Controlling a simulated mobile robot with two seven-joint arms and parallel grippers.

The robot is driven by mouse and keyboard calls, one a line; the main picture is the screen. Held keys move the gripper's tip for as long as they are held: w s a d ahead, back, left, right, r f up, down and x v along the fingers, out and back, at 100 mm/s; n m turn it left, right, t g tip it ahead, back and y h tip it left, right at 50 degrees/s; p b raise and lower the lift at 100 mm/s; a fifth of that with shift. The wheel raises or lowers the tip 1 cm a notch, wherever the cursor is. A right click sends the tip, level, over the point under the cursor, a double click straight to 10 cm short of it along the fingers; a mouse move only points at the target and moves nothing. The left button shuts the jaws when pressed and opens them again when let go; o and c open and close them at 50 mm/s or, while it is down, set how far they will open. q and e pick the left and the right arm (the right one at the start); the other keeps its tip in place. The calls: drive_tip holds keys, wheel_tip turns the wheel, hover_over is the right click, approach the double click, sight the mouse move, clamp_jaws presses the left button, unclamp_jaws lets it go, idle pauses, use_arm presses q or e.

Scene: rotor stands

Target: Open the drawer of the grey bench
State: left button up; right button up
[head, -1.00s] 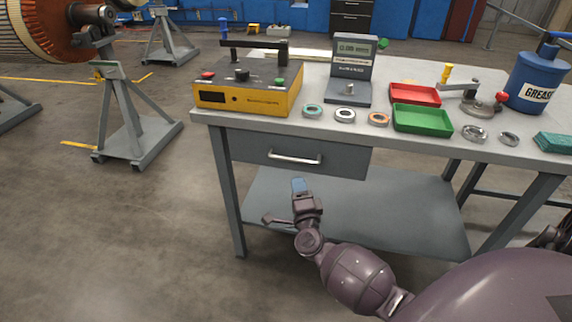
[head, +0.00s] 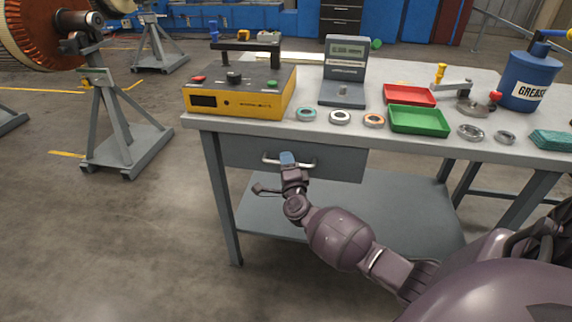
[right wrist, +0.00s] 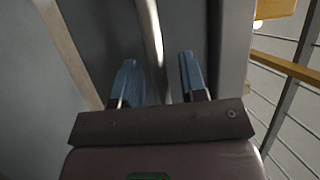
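The grey bench (head: 420,145) stands ahead with its drawer (head: 345,165) under the left part of the top. The drawer front looks flush with the bench, so it appears shut. Its silver bar handle (head: 308,166) is partly hidden behind my right gripper (head: 287,158), which is at the handle's middle. In the right wrist view my two blue fingers (right wrist: 160,75) are apart, and the bright handle bar (right wrist: 151,30) runs lengthwise between them. I cannot tell whether they touch it. My left gripper is not in view.
On the bench top are a yellow tester (head: 240,95), a scale (head: 345,70), a red tray (head: 410,94), a green tray (head: 420,120), several rings and a blue grease can (head: 528,80). A lower shelf (head: 395,210) lies beneath.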

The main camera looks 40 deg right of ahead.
drive_tip(key=shift+c, duration=0.4)
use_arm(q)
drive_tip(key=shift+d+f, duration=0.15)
use_arm(e)
clamp_jaws()
use_arm(q)
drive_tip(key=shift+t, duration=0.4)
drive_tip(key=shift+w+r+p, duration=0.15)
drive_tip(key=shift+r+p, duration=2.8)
drive_tip(key=shift+p, duration=0.3)
use_arm(e)
drive_tip(key=s+a, duration=2.2)
drive_tip(key=a, duration=0.3)
drive_tip(key=shift+a, duration=0.4)
